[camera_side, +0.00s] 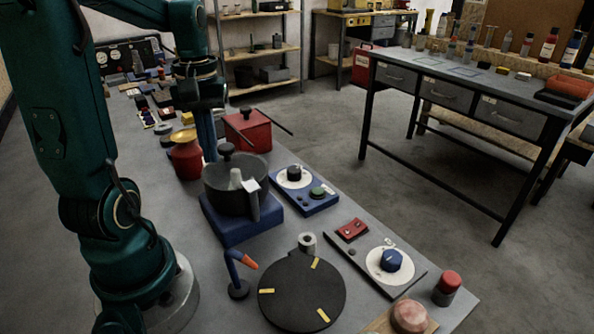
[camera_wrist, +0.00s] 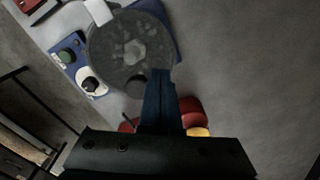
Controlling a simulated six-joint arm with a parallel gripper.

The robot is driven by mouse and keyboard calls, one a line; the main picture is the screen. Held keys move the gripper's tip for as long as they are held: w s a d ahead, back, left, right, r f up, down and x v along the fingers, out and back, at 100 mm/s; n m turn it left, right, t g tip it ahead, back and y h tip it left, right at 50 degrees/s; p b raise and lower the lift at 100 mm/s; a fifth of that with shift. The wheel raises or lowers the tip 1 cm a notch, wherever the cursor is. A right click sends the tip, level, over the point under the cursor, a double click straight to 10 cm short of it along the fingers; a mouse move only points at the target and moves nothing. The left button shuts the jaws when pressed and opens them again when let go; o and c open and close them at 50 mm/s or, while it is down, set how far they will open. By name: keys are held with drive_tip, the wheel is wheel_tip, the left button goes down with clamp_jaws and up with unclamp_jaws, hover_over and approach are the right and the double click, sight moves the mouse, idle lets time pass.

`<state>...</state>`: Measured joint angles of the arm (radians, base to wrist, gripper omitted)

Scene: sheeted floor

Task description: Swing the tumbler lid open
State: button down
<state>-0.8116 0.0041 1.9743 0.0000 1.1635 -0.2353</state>
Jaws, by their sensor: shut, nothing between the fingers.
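The tumbler appears to be the dark round drum (camera_side: 222,200) on a blue base (camera_side: 240,226); it also shows from above in the wrist view (camera_wrist: 112,62). A pale post shows at its middle, and a white tab (camera_side: 251,185) sits at its near rim. A dark knob (camera_side: 226,149) stands at the far rim, and also shows in the wrist view (camera_wrist: 135,86). I cannot tell whether a see-through lid covers the top. My gripper (camera_side: 211,158) is shut and empty, pointing down beside the knob at the drum's far side; its blue fingers also show in the wrist view (camera_wrist: 160,74).
A red pot with a yellow top (camera_side: 186,155) stands close left of my gripper. A red box (camera_side: 247,130) with a rod is behind. A blue dial panel (camera_side: 318,203) lies right of the drum. A black disc (camera_side: 290,290) and bent blue-orange lever (camera_side: 238,270) are in front.

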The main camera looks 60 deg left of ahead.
sight(249, 154)
drive_tip(key=shift+w, duration=0.25)
drive_tip(key=shift+w+a, duration=0.2)
drive_tip(key=shift+w, duration=0.9)
drive_tip(key=shift+w+d, duration=0.1)
drive_tip(key=shift+w, duration=1.05)
drive_tip(key=shift+w, duration=0.15)
drive_tip(key=shift+w+d, duration=0.3)
drive_tip(key=shift+w, duration=0.55)
